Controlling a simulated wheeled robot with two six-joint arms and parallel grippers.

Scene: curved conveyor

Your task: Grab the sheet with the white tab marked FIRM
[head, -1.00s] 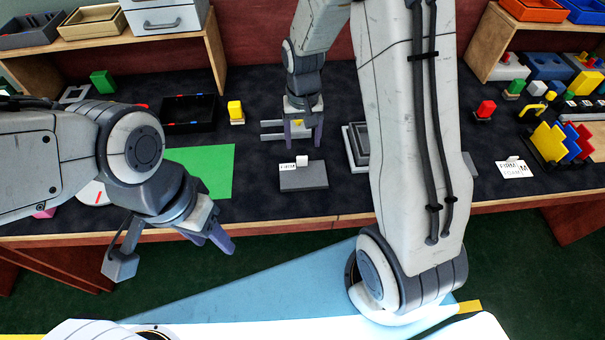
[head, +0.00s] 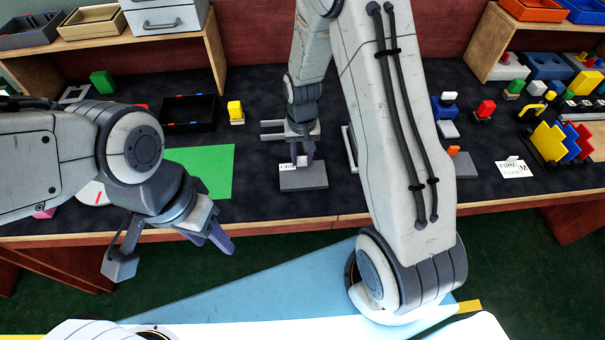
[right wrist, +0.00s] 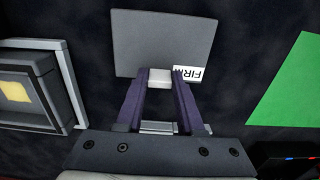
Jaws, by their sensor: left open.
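A dark grey sheet (head: 305,178) with a small white tab and a white FIRM label (head: 286,167) lies flat on the table. In the right wrist view the sheet (right wrist: 165,40) fills the top middle, its white tab (right wrist: 159,78) at its near edge and the FIRM label (right wrist: 187,73) beside it. My right gripper (head: 302,157) is low over that edge. Its fingertips (right wrist: 161,72) stand on both sides of the tab, close to it; I cannot tell whether they press on it. My left gripper (head: 208,240) is open and empty in front of the table edge.
A green mat (head: 205,170) lies left of the sheet. A stepped grey tray (right wrist: 70,85) stands on its other side, mostly behind my right arm in the head view. Another dark sheet with an orange tab (head: 453,150) and a FIRM FOAM card (head: 513,169) lie further right.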

